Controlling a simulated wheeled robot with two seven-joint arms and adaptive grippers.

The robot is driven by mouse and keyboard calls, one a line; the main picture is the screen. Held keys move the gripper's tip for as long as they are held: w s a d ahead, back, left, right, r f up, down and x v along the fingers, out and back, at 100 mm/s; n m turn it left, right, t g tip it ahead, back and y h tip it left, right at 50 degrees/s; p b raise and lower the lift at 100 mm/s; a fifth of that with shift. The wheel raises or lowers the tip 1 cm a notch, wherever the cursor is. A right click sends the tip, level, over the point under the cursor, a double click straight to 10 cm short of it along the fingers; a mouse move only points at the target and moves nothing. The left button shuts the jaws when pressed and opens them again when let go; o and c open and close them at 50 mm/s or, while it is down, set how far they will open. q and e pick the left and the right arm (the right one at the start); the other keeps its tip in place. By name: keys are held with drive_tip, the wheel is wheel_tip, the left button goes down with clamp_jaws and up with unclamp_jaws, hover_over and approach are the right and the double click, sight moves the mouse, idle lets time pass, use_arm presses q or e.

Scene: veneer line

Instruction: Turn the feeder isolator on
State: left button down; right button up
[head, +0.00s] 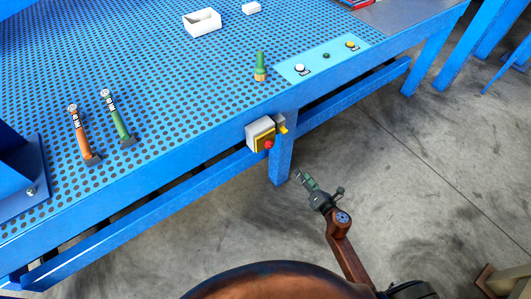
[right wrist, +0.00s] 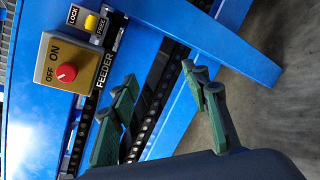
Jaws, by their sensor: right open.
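The feeder isolator (head: 257,132) is a small box with a yellow face and a red knob (head: 268,145), fixed to the front of the blue table. My left gripper is not in view.
The blue perforated table (head: 190,80) has a leg (head: 281,165) just below the isolator and a lower rail. The floor around my right gripper is clear.

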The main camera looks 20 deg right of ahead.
drive_tip(key=w+a+r+n+t+y+b, duration=0.1)
drive_tip(key=w+a+r+n+y+b, duration=0.1)
drive_tip(key=a+r+n+b, duration=0.45)
drive_tip(key=n+t+y, duration=0.1)
drive_tip(key=n+y, duration=0.1)
drive_tip(key=n, duration=0.6)
approach(271, 146)
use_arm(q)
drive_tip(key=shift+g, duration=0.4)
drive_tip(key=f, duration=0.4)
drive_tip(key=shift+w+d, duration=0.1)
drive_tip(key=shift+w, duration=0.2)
use_arm(e)
drive_tip(key=x, duration=0.8)
drive_tip(key=shift+w+a, duration=0.15)
drive_tip(key=shift+c, duration=0.2)
drive_tip(key=c, duration=1.1)
